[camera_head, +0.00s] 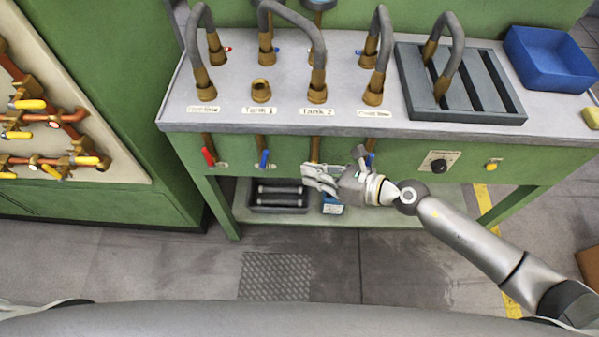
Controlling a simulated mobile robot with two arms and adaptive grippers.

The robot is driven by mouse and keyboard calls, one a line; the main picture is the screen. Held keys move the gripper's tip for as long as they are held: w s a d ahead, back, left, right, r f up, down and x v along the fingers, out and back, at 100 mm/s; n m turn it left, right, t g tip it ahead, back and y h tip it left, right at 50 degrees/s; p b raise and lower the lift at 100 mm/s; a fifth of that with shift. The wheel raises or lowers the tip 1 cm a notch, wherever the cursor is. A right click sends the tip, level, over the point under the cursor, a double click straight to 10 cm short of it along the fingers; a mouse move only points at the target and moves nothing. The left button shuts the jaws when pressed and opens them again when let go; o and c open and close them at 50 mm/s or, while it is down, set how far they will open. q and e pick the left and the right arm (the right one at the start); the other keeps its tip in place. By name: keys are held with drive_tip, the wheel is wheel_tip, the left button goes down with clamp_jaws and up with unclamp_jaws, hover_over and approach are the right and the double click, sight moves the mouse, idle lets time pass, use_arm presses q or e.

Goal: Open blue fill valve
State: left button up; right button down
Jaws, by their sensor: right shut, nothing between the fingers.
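A blue valve handle (264,158) hangs below the bench top under the "Tank 1" label, on the green front panel. A second blue handle (370,158) is further right, partly hidden by my right gripper and wrist. Which of them is the fill valve, I cannot tell. My right gripper (308,178) reaches in from the right in front of the panel. It is shut and empty, its fingers pointing left, to the right of and slightly below the first blue handle, apart from it. The brass pipe (315,148) under "Tank 2" is just above the fingers. My left gripper is not in view.
A red valve handle (208,156) hangs at the panel's left. Curved grey hoses (290,20) stand on the bench top (235,80). A black crate (280,208) sits on the shelf below. A black knob (438,165) and yellow button (491,165) are right. Floor in front is clear.

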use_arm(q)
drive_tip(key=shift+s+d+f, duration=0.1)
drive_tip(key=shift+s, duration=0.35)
use_arm(e)
drive_tip(key=v, duration=0.2)
drive_tip(key=shift+s+d+r, duration=0.15)
drive_tip(key=shift+s+r, duration=0.1)
drive_tip(key=shift+r, duration=0.15)
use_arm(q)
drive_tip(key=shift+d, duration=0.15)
